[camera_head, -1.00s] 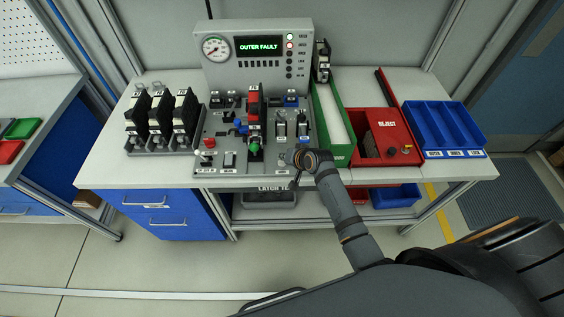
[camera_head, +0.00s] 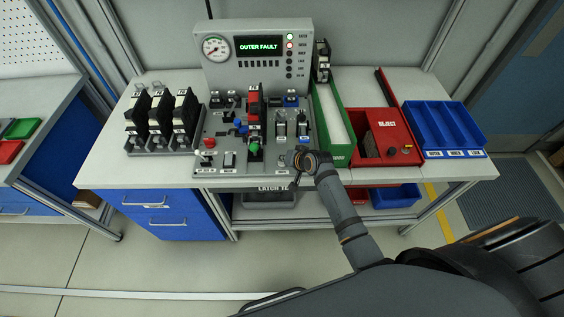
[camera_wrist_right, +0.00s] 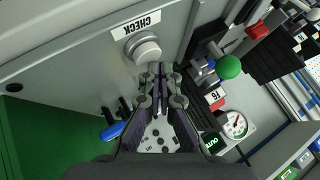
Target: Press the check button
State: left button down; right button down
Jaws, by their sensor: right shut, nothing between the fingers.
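The check button (camera_wrist_right: 147,50) is a round grey-white knob in a collar on the grey panel, beside a label reading CHECK (camera_wrist_right: 136,25) in the right wrist view. My right gripper (camera_wrist_right: 156,72) is shut and empty, its fingertips just by the button's edge; whether they touch it I cannot tell. In the head view my right gripper (camera_head: 297,160) is at the front right corner of the test panel (camera_head: 215,165) and partly covers that area. The display (camera_head: 258,46) reads OUTER FAULT. My left gripper is not in view.
A green knob (camera_head: 254,149) and a red button (camera_head: 210,142) are on the panel left of the gripper. A green tray (camera_head: 341,156), a red REJECT bin (camera_head: 408,158) and a blue bin (camera_head: 455,155) stand to the right. Black modules (camera_head: 160,115) stand at left.

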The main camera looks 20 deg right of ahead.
jog(key=shift+f, duration=0.55)
dwell(0.6)
jog(key=shift+r+p, duration=0.85)
jog(key=shift+r, duration=0.1)
notch_tip(320, 180, up, 5)
jog(key=p, duration=0.5)
jog(key=shift+r+p, duration=0.15)
jog(key=shift+p, duration=0.15)
